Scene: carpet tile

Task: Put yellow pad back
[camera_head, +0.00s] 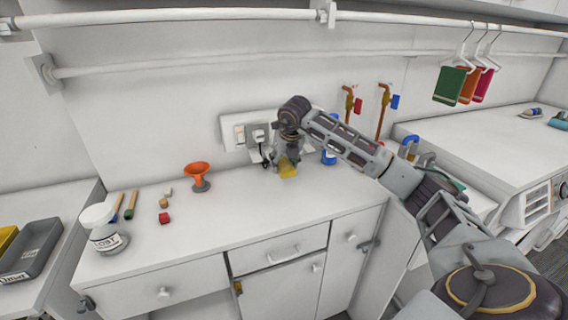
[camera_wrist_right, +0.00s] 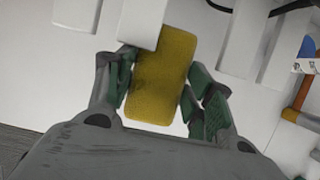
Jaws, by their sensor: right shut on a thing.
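The yellow pad (camera_head: 287,168) is at the back of the white counter, below the wall outlet. My right gripper (camera_head: 278,160) is shut on it, and the arm reaches in from the right. In the right wrist view the yellow pad (camera_wrist_right: 160,80) lies between the two green-lined fingers of my right gripper (camera_wrist_right: 160,92). A white block-like part covers the pad's top left corner there. I cannot tell whether the pad touches the counter. My left gripper does not show.
An orange funnel (camera_head: 198,176), small blocks (camera_head: 164,217) and a white jar (camera_head: 103,228) stand on the left counter (camera_head: 225,220). Copper pipes with valves (camera_head: 381,110) are on the wall behind my arm. Coloured cloths (camera_head: 450,84) hang at upper right. The counter's middle is clear.

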